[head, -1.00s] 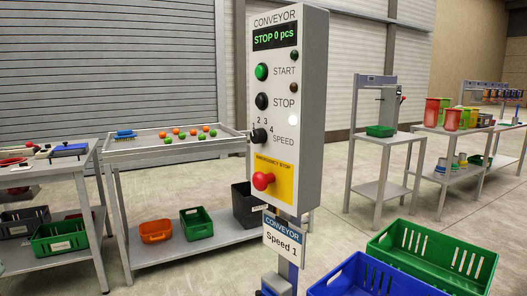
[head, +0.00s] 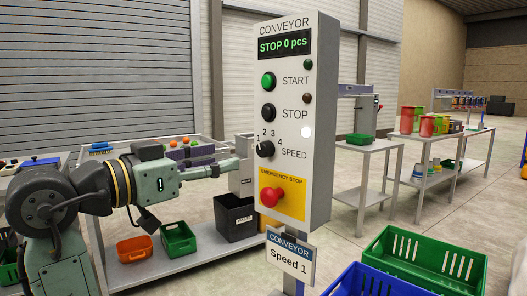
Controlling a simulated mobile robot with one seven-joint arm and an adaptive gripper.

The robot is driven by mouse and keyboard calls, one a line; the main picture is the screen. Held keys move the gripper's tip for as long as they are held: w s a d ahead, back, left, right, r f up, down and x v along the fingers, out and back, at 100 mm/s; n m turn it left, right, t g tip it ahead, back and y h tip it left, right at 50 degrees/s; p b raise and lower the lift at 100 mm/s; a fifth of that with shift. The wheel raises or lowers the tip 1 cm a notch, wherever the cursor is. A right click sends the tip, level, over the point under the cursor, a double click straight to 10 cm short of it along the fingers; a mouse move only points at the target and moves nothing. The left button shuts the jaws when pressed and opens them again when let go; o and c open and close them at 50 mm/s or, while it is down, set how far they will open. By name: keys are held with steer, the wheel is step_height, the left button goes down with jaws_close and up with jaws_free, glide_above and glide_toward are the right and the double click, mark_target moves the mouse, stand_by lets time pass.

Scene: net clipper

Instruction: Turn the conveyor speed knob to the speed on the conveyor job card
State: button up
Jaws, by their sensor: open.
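The conveyor job card (head: 290,258) below the box reads "Speed 1". My gripper (head: 236,167) reaches in from the left, at about knob height or slightly lower, with its fingers pointing toward the box. It is open and appears apart from the knob. Its fingertips are small and hard to separate from the grey background.
The box also carries a green start button (head: 268,82), a black stop button (head: 268,112) and a red emergency stop (head: 269,197) below the knob. The display (head: 284,45) reads "STOP 0 pcs". Green (head: 425,262) and blue (head: 375,283) crates stand at lower right.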

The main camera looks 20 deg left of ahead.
mark_target(260, 151)
steer(key=p+x, duration=0.2)
steer(key=x, duration=0.8)
steer(key=shift+w, duration=0.15)
jaws_close()
